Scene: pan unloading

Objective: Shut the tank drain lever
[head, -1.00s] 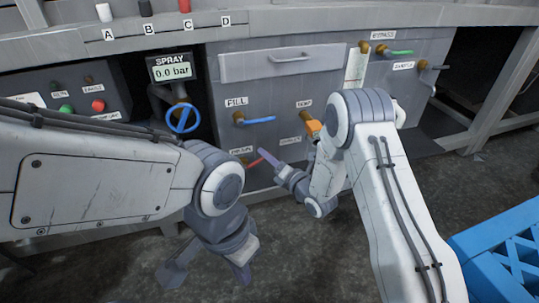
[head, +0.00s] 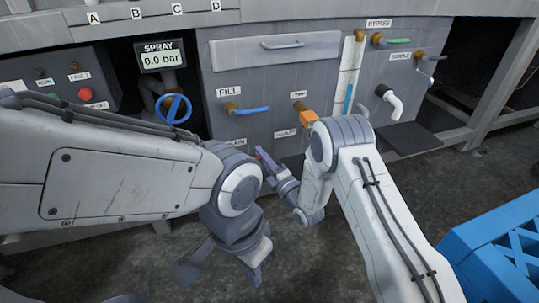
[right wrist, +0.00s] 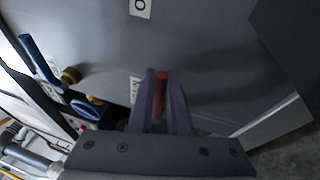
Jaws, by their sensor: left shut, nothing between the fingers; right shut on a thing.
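The red drain lever (right wrist: 160,92) shows between the purple fingers of my right gripper (right wrist: 162,80) in the right wrist view. That gripper is shut on it. In the head view the right gripper (head: 265,157) is low on the grey tank front (head: 258,76), and the lever is mostly hidden there behind my left arm. A partly covered label (head: 235,141) sits just left of this spot. My left gripper (head: 254,275) is shut and empty, hanging over the floor in front of the tank.
A blue fill lever (head: 252,109) and an orange fitting (head: 308,118) are above the right gripper. A white spout (head: 393,104), a green-handled bypass valve (head: 395,41) and a blue handwheel (head: 175,109) flank the area. A blue crate (head: 500,245) stands at lower right.

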